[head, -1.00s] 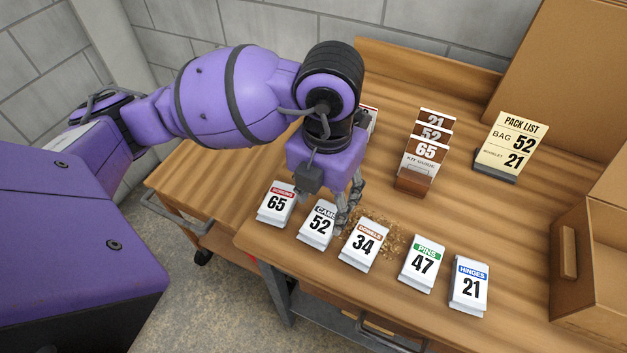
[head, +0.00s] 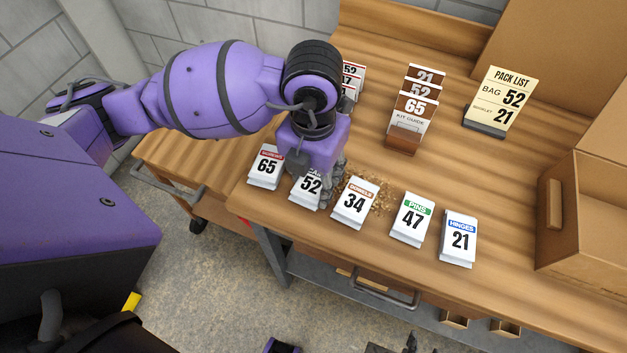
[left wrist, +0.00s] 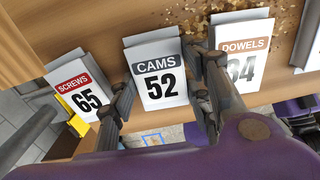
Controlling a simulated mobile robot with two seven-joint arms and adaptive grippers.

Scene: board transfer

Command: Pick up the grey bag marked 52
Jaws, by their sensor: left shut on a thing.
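The grey bag marked 52 is a white packet with a grey "CAMS" band; it stands in the row on the bench, partly hidden by my gripper in the head view (head: 309,187). In the left wrist view the bag marked 52 (left wrist: 160,80) shows fully between the fingers. My left gripper (head: 325,192) is down at this bag, shut on it, with one finger at each side. The bag still appears to be in its place in the row. Dark parts at the bottom edge of the head view may be my right gripper, but its jaws cannot be made out.
The red-banded bag 65 (head: 265,167) stands to the left; brown-banded bag 34 (head: 355,203) is close on the right. Green bag 47 (head: 412,219) and blue bag 21 (head: 459,240) follow. Behind are a kit guide stand (head: 403,139), pack list (head: 497,101) and cardboard box (head: 560,215).

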